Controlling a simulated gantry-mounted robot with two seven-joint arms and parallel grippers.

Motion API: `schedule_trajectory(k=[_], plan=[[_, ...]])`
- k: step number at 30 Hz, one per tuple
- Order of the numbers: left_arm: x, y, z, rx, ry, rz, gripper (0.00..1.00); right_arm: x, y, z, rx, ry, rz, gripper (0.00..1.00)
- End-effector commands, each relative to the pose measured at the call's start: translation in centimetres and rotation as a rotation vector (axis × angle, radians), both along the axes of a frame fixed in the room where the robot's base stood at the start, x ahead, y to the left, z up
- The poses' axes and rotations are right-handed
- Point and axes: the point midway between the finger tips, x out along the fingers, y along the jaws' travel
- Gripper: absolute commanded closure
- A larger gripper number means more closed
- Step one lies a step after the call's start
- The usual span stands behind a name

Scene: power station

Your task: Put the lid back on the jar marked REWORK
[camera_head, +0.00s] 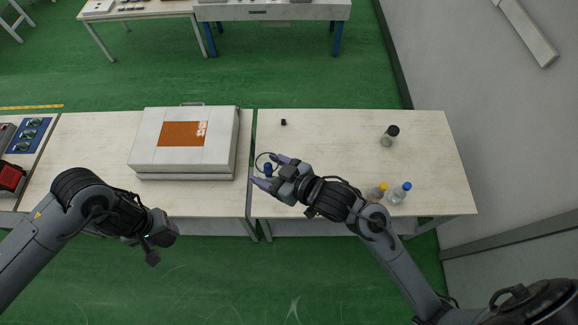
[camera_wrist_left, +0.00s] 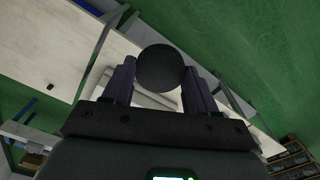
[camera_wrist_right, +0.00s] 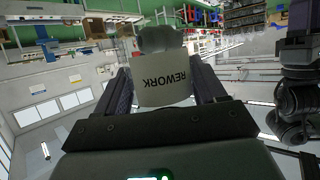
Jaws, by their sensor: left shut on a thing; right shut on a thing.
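The jar marked REWORK (camera_wrist_right: 165,80) is in the right wrist view, with a white label whose lettering appears upside down. My right gripper (camera_head: 264,173) is shut on it. In the head view the jar's round rim (camera_head: 266,157) shows at the fingertips, above the table's left end, with something blue inside or behind it. A round black lid (camera_wrist_left: 160,68) is between the fingers of my left gripper (camera_wrist_left: 158,82), which is shut on it. In the head view my left gripper (camera_head: 153,250) hangs in front of the left table, well apart from the jar.
A white case (camera_head: 158,158) with an orange panel lies on the left table. A black-lidded jar (camera_head: 388,138), a yellow-capped jar (camera_head: 376,191) and a blue-capped jar (camera_head: 398,195) stand on the right table. A small black object (camera_head: 283,122) lies there too. The right table's middle is clear.

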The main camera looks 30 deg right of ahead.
Motion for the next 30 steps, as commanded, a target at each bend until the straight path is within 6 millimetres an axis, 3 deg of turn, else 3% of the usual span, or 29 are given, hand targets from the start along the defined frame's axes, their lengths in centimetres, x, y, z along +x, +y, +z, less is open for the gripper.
schedule_trajectory(k=[6, 12, 30], plan=[[0.0, 0.0, 0.0, 0.000, 0.000, 0.000, 0.71, 0.3, 2.9, 2.1, -0.004, -0.005, 0.132, 0.85], [0.0, 0.0, 0.0, 0.000, 0.000, 0.000, 0.71, 0.4, 4.3, 3.0, 0.000, -0.003, 0.195, 0.85], [0.2, -0.3, 0.2, 0.000, -0.001, -0.030, 0.71, 0.3, 4.7, 3.1, 0.000, 0.001, 0.213, 0.85]])
